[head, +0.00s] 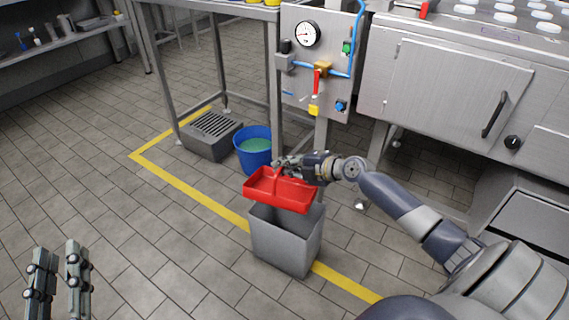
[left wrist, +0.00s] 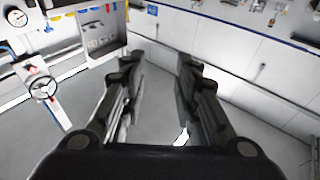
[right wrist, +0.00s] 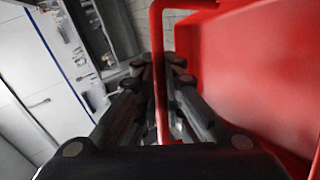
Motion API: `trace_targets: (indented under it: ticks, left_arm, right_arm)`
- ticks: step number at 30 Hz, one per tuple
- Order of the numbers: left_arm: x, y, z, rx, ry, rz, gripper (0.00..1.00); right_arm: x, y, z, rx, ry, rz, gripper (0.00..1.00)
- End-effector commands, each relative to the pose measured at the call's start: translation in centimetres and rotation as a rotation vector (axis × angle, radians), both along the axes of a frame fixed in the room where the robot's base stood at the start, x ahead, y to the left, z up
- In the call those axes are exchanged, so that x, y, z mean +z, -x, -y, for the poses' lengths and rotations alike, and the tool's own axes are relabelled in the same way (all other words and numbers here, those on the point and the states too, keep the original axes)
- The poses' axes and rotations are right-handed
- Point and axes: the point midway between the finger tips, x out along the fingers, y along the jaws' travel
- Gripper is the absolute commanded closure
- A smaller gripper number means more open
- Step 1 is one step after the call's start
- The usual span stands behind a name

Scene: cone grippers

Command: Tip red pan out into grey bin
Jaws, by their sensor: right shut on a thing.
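The red pan (head: 282,193) is a shallow tray with a raised handle. In the head view it hangs above the grey bin (head: 285,243), which stands on the floor with its top partly hidden by the pan. My right gripper (head: 280,168) is shut on the pan's handle. In the right wrist view the red handle (right wrist: 158,70) runs between the fingers and the pan's red wall (right wrist: 265,70) fills the right side.
A blue bucket (head: 254,150) with greenish liquid stands just behind the bin. A grey grated box (head: 212,134) is left of it. A panel with a gauge (head: 308,34) and valves stands behind. A yellow line (head: 190,187) crosses the tiled floor, which is clear at left.

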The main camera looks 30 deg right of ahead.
Motion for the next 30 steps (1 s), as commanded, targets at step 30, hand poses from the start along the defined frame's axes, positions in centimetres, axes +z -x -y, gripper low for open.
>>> trace_targets:
  ticks: [30]
  left_arm:
    - [-3.9,-0.3,-0.5,0.012,-0.052,-0.196,0.71]
  right_arm:
    - [1.2,1.7,-2.3,0.0,0.236,0.172,1.0]
